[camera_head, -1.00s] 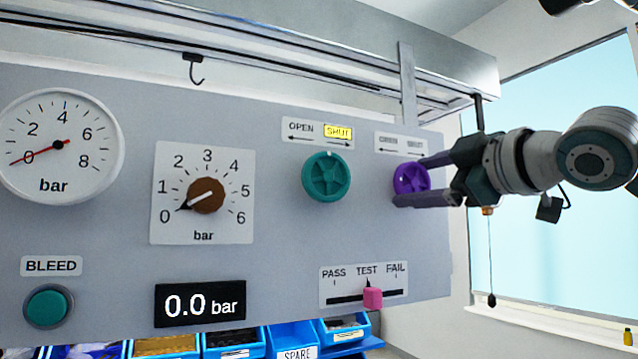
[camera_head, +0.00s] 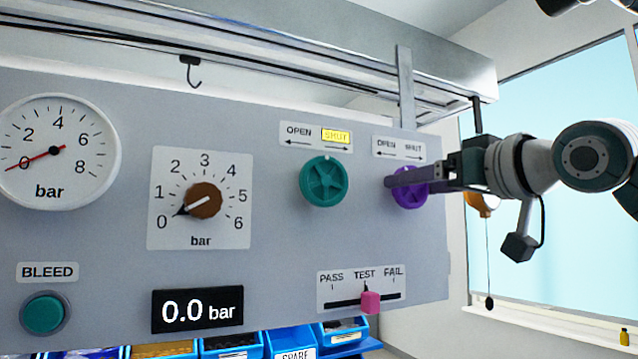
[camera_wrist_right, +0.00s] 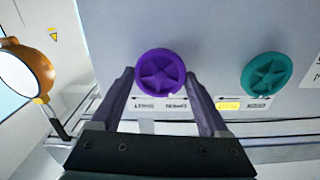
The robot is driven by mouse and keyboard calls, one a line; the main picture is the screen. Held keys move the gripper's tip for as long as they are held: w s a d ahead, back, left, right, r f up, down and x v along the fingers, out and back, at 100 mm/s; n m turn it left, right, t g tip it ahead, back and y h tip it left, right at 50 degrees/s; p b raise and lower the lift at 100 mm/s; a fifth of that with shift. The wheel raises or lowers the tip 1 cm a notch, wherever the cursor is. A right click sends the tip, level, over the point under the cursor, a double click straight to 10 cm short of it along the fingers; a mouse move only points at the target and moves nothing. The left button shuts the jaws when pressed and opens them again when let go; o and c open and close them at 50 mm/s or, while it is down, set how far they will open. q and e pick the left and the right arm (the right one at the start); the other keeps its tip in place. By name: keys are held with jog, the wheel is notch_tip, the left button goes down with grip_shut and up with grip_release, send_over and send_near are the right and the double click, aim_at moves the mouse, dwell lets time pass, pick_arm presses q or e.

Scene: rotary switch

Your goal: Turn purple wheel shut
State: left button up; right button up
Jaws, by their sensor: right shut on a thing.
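The purple wheel (camera_head: 410,199) is at the right end of the grey panel, partly hidden behind a finger in the head view. The right wrist view shows it whole (camera_wrist_right: 160,70), with a small pale mark near its lower rim. My right gripper (camera_head: 391,183) has a finger on each side of the wheel and is shut on it. In the head view the fingers lie nearly level, one in front of the other. The OPEN/SHUT plate (camera_head: 399,146) above the wheel has no yellow highlight. My left gripper is not in view.
A teal wheel (camera_head: 325,182) sits left of the purple one; its plate has SHUT in yellow. A pink slider (camera_head: 370,302) at TEST is below. A brown knob (camera_head: 203,200), gauge (camera_head: 57,150) and teal button (camera_head: 44,313) are further left. An orange lamp (camera_wrist_right: 30,75) shows beside my gripper.

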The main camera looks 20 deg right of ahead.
jog(key=m+p, duration=0.1)
jog(key=m, duration=0.3)
jog(key=shift+m, duration=0.9)
jog(key=shift+f+p, duration=0.1)
jog(key=shift+p, duration=0.2)
jog(key=o, duration=1.2)
jog(key=shift+o, duration=0.2)
jog(key=s+b, duration=0.1)
jog(key=s, duration=0.8)
jog(key=shift+s+d, duration=0.4)
jog(key=shift+d, duration=0.05)
